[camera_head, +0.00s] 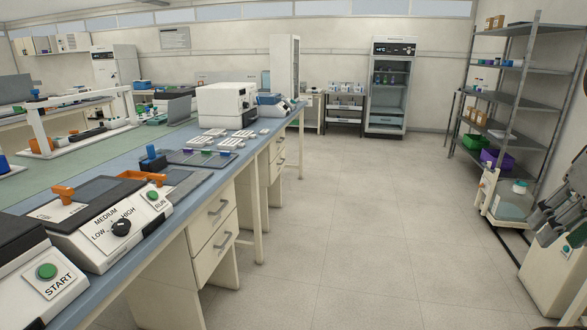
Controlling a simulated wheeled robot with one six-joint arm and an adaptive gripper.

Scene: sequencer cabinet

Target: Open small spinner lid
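No device in view is labelled as a spinner, so I cannot tell which one is the small spinner. At the near left of the bench, a white device with a green START button (46,272) has a dark top and is cut off by the picture edge. Beside it is a white device with a LOW-MEDIUM-HIGH knob (121,227), a green RUN button, a dark flat top and orange clamps. Farther along stand a boxy white instrument (226,104) and a small blue-and-white device (271,105).
The long blue-topped bench (203,138) runs along the left, with drawers (215,220) facing the aisle. The floor (350,200) in the middle is clear. Metal shelving (510,95) and a white bin-like unit (551,270) stand right. A tall glass-fronted cabinet (387,90) stands at the back.

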